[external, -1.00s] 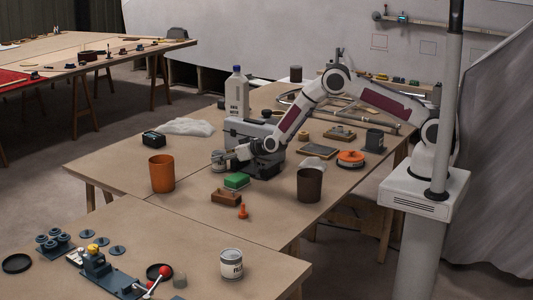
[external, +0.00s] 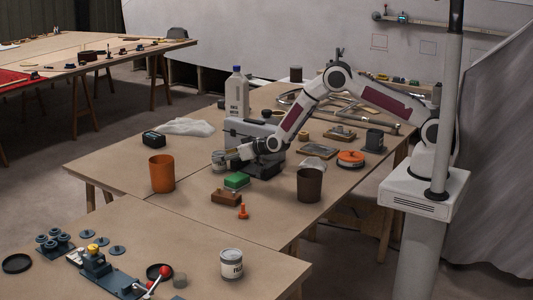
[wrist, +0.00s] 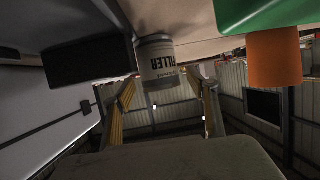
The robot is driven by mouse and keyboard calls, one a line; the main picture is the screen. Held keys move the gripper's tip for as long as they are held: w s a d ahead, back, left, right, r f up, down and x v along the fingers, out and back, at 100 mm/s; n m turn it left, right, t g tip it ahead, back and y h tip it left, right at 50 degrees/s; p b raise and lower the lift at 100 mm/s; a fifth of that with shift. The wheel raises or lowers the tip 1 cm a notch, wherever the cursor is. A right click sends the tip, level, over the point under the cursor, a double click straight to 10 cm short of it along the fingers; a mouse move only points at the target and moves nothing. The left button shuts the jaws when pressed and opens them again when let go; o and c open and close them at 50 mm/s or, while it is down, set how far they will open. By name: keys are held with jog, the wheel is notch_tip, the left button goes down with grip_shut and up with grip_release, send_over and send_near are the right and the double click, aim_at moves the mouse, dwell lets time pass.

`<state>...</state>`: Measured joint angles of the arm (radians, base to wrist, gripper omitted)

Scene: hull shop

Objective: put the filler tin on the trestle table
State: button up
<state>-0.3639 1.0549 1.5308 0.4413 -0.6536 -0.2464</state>
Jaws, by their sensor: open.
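A pale filler tin (external: 218,160) with a grey top stands on the middle table, at the left end of my arm. In the wrist view the filler tin (wrist: 157,62) appears upside down, its label reading FILLER. My gripper (external: 231,156) is open beside the tin, low over the table. In the wrist view its two yellowish fingers (wrist: 165,95) are spread, with the tin ahead between them; no contact is visible. A similar FILLER tin (external: 231,264) stands on the front table (external: 200,230). Which table is meant by the trestle table cannot be told.
A green-topped block (external: 236,180) and an orange cup (external: 161,173) stand near my gripper. A grey toolbox (external: 250,130) and a white bottle (external: 237,92) are behind it. A brown cup (external: 310,185) is to the right. The front table has bare room around its tin.

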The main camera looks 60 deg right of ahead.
jog(key=a+v, duration=0.1)
jog(key=v, duration=0.9)
jog(key=shift+s+d+r, duration=0.15)
jog(key=shift+s+d, duration=0.25)
jog(key=shift+d, duration=0.1)
dwell(0.7)
jog(key=s+d+r+g, duration=0.1)
jog(key=s+d+r, duration=0.2)
jog(key=s+r, duration=0.3)
jog(key=s+d+r+g+y, duration=0.1)
jog(key=s+d+r+g, duration=0.1)
jog(key=s+d+r, duration=0.35)
jog(key=s+d+r+g, duration=0.15)
jog(key=s+r, duration=0.25)
jog(key=r, duration=0.5)
jog(key=s+d+g, duration=0.1)
jog(key=s+d, duration=0.2)
jog(key=s, duration=0.7)
jog(key=s+d+r+g+h, duration=0.1)
jog(key=s+d, duration=0.3)
jog(key=s, duration=0.6)
jog(key=s+d+m+g+h, duration=0.1)
jog(key=s+d, duration=0.3)
jog(key=s, duration=0.6)
jog(key=shift+d+r, duration=0.25)
jog(key=shift+r, duration=0.1)
